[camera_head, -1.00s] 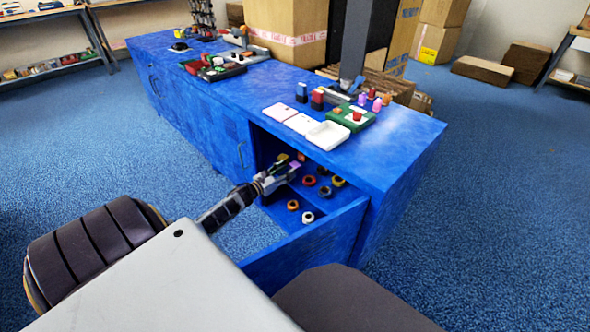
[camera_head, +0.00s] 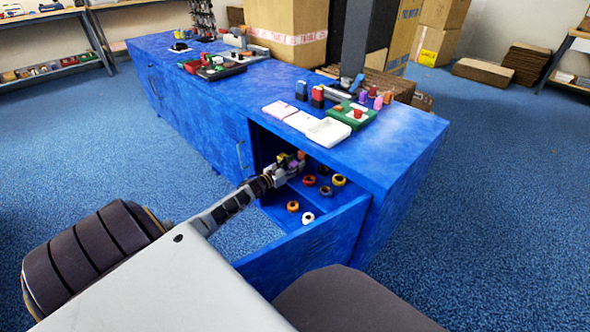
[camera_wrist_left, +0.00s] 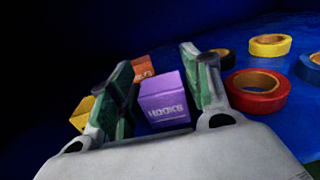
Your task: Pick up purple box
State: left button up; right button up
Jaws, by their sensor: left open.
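The purple box (camera_wrist_left: 163,98) sits inside the dark cupboard and has white lettering on its near face. In the left wrist view it stands between the two open fingers of my left gripper (camera_wrist_left: 155,90). I cannot tell whether either finger touches it. In the head view my left gripper (camera_head: 290,168) reaches through the cupboard opening, and the purple box is mostly hidden there by the gripper. My right gripper is in neither view.
An orange box (camera_wrist_left: 142,70) and a yellow box (camera_wrist_left: 84,114) are close by the left finger. A red tape roll (camera_wrist_left: 257,91) is right of the right finger, with a yellow roll (camera_wrist_left: 270,46) behind. The blue cupboard door (camera_head: 305,245) stands open.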

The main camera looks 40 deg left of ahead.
dwell(0.3)
pick_arm(q)
jog(key=c, duration=0.7)
jog(key=shift+c, duration=0.7)
jog(key=shift+r, duration=0.1)
